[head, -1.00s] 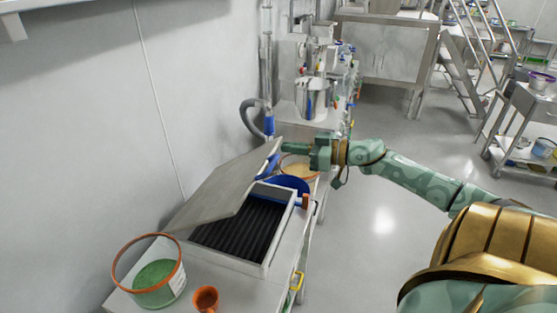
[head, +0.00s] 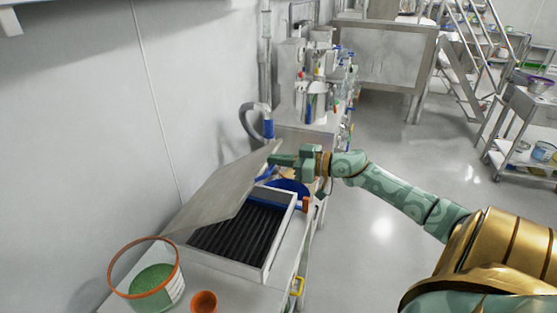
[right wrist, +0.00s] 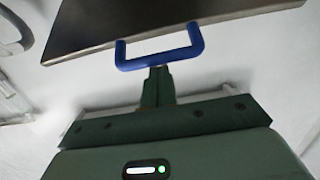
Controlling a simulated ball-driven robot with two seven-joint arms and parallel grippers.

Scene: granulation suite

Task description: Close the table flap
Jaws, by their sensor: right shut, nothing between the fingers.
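The table flap (head: 222,190) is a flat grey panel, raised at a slant over a box with a dark ribbed inside (head: 238,229) on the table. A blue handle (head: 267,173) is fixed at the flap's edge. My right gripper (head: 274,161) is shut and empty at the flap's raised far end, close to the handle. In the right wrist view the blue handle (right wrist: 160,60) stands out from the grey flap (right wrist: 160,22), and the shut fingers (right wrist: 159,73) are just below its bar. I cannot tell whether they touch. My left gripper is out of view.
A clear tub with an orange rim and green granules (head: 152,285) and an orange cup (head: 204,301) stand at the table's near end.

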